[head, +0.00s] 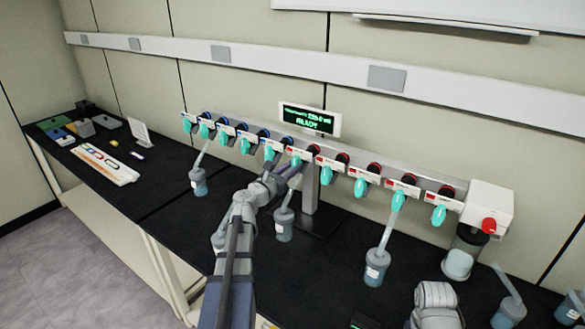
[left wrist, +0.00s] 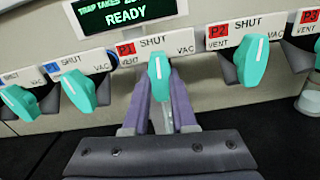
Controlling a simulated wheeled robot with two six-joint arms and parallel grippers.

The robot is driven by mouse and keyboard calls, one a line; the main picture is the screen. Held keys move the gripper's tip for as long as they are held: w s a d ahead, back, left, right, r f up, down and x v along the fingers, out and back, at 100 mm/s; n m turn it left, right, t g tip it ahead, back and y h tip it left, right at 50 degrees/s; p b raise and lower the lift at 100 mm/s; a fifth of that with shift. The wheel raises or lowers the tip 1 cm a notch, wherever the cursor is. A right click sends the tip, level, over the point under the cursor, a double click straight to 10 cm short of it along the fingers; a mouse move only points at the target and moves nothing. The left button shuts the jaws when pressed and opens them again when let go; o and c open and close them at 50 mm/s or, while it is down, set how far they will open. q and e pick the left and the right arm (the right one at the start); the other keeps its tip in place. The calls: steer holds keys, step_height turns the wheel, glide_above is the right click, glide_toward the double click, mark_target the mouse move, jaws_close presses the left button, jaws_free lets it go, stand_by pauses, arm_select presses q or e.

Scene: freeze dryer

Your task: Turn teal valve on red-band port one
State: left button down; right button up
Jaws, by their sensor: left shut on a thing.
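The teal valve of the red P1 port (left wrist: 159,75) sits between the purple fingers of my left gripper (left wrist: 160,105) in the left wrist view. The fingers are shut on its handle. Its white line runs nearly upright, towards the SHUT mark on the P1 label (left wrist: 150,46). In the head view my left gripper (head: 291,172) reaches the manifold from below, at the valve (head: 296,160) just below the display. Its fingertips are partly hidden there. My right gripper does not show.
More teal valves line the manifold, including the red P2 valve (left wrist: 252,62) to the right and a blue-band valve (left wrist: 78,90) to the left. Another flask (head: 377,265) hangs to the right. The display (head: 309,119) reads READY.

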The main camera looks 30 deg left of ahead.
arm_select(q)
steer(key=shift+n, duration=0.6)
steer(key=c, duration=0.7)
jaws_free()
steer(key=s, duration=0.8)
steer(key=shift+a, duration=0.25)
steer(key=shift+f, duration=0.1)
